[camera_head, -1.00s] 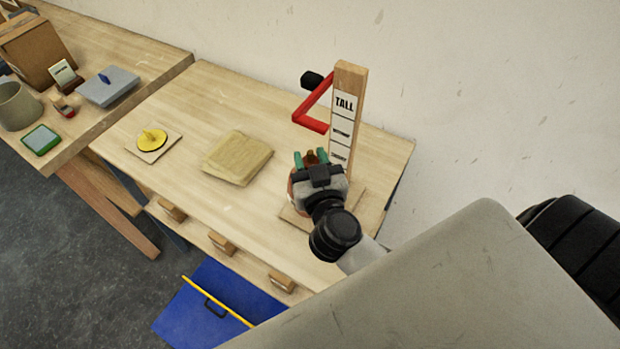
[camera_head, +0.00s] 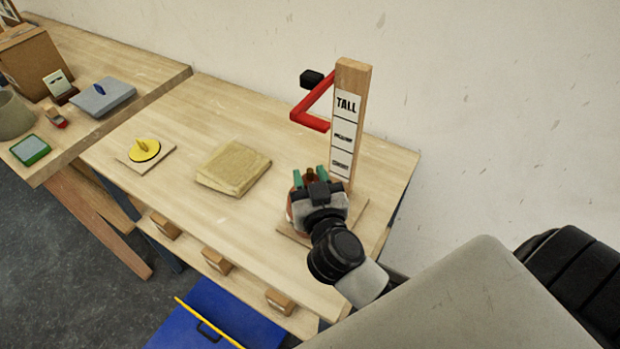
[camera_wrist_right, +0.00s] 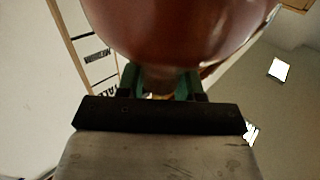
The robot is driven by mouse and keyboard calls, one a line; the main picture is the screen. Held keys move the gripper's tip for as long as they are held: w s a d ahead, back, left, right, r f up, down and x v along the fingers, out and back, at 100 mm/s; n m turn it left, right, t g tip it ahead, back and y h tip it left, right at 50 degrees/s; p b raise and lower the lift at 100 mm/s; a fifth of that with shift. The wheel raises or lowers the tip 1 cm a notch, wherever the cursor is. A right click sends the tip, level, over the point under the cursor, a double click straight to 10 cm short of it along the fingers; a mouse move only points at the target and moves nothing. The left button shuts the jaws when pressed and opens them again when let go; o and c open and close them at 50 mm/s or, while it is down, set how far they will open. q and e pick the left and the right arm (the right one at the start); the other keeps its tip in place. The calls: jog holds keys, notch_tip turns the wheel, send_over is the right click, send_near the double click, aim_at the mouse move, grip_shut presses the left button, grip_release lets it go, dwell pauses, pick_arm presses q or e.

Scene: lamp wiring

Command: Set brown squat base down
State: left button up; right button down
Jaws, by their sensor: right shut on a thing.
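The brown squat base (camera_wrist_right: 180,35) fills the top of the right wrist view as a rounded, glossy reddish-brown body. My right gripper (camera_wrist_right: 160,82), with green fingers, is shut on its narrow neck. In the head view my right gripper (camera_head: 310,178) is at the wooden board of the height gauge, in front of its post. Only a sliver of the brown base (camera_head: 292,212) shows there, mostly hidden behind the gripper. Whether the base touches the board cannot be told. My left gripper is not in view.
The gauge post (camera_head: 347,125), marked TALL, stands just behind my right gripper, with a red arm (camera_head: 312,108) reaching left. A tan folded cloth or pad (camera_head: 234,166) and a yellow disc on a square board (camera_head: 145,150) lie to the left. Bare tabletop lies between.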

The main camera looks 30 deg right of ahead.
jog(key=c, duration=0.7)
grip_release()
jog(key=shift+f, duration=0.15)
jog(key=shift+s, duration=0.1)
jog(key=shift+b+v, duration=1)
jog(key=shift+v, duration=5)
jog(key=shift+a, duration=0.1)
